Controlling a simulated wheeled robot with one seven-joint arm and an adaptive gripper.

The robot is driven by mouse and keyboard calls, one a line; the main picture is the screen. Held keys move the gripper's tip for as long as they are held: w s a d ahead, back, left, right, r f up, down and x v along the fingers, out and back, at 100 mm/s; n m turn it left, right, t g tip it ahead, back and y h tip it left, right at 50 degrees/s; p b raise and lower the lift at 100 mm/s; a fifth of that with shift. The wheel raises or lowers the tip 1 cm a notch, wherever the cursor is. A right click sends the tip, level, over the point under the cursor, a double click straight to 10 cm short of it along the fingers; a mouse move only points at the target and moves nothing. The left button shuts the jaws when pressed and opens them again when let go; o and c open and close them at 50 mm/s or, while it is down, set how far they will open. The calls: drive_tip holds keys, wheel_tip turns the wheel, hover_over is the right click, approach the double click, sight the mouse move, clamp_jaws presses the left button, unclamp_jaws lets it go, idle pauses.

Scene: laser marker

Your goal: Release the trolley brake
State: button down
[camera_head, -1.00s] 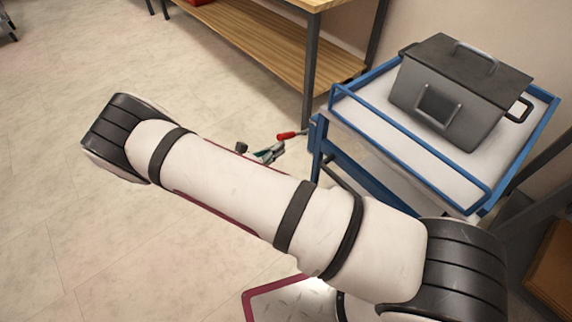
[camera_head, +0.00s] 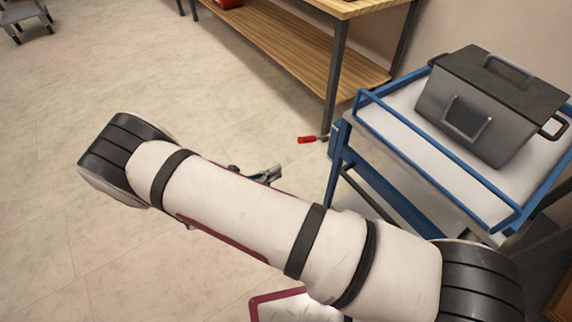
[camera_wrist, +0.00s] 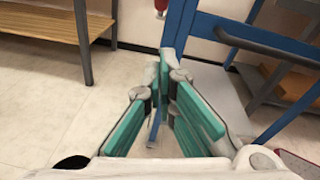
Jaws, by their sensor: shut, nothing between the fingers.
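The trolley (camera_head: 372,165) has a blue tube frame and a pale top, and stands at the right of the head view. A short red-handled lever (camera_head: 307,139) sticks out to the left from low by its near-left post. A red tip (camera_wrist: 160,5) shows at the top edge of the wrist view, beside a blue post (camera_wrist: 178,25). My gripper (camera_head: 270,174) is partly hidden behind my arm in the head view, apart from the red handle. In the wrist view my gripper (camera_wrist: 167,66) has its fingertips together, with nothing held.
A grey lidded metal box (camera_head: 492,105) stands on the trolley top. A wooden workbench (camera_head: 285,50) with a lower shelf is behind, its leg close to the red handle. Open tiled floor (camera_head: 60,120) lies to the left.

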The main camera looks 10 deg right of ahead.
drive_tip(key=shift+v, duration=1.15)
drive_tip(key=shift+r, duration=0.1)
